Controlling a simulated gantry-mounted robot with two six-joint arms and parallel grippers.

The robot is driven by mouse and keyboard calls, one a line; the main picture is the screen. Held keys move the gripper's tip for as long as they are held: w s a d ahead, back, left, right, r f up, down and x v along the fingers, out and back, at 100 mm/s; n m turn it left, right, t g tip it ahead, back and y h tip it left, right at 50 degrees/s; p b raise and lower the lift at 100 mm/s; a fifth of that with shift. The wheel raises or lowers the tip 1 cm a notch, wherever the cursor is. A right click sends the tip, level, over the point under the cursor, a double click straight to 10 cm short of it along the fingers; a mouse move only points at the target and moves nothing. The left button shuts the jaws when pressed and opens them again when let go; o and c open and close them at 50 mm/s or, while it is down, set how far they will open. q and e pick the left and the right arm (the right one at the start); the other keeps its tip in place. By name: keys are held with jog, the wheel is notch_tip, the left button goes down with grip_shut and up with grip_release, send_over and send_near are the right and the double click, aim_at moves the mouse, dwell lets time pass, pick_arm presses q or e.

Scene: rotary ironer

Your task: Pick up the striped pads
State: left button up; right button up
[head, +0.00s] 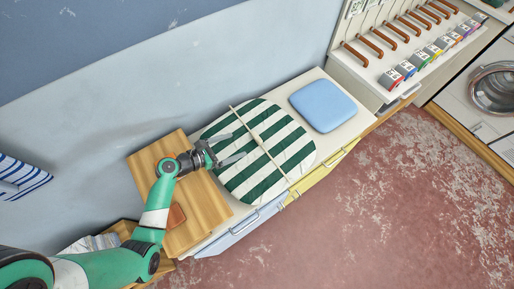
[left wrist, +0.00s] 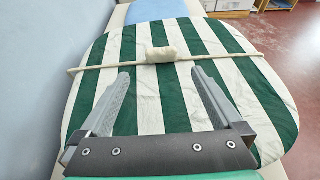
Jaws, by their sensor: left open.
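A large rounded pad with green and white stripes (head: 285,148) lies flat on the white counter top. It fills most of the left wrist view (left wrist: 178,100). A thin pale rod (head: 259,142) lies across it, with a small cream roll (left wrist: 161,54) around its middle in the left wrist view. My left gripper (head: 239,146) is open and empty over the left part of the pad. Its two fingers (left wrist: 163,76) point toward the rod and stop short of it. I cannot tell whether they touch the cloth. I see only one such pad. My right gripper is not in view.
A blue cushion (head: 323,106) lies right of the pad. A wooden board (head: 150,160) with a brown item (head: 176,215) is at the left. A blue-striped cloth (head: 20,178) hangs by the wall. A rack with coloured tags (head: 407,70) stands upper right. The red floor (head: 390,210) is clear.

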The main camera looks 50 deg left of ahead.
aim_at(255, 138)
pick_arm(q)
jog(key=x, duration=0.3)
jog(key=shift+w+f, duration=0.1)
jog(key=shift+w, duration=0.3)
jog(key=b+x, duration=0.1)
jog(key=x, duration=0.3)
jog(key=shift+w+d+f, duration=0.1)
jog(key=shift+d+f, duration=0.05)
jog(key=shift+f, duration=0.05)
jog(key=shift+w+f, duration=0.1)
jog(key=shift+w, duration=0.3)
grip_shut()
jog(key=shift+r, duration=0.2)
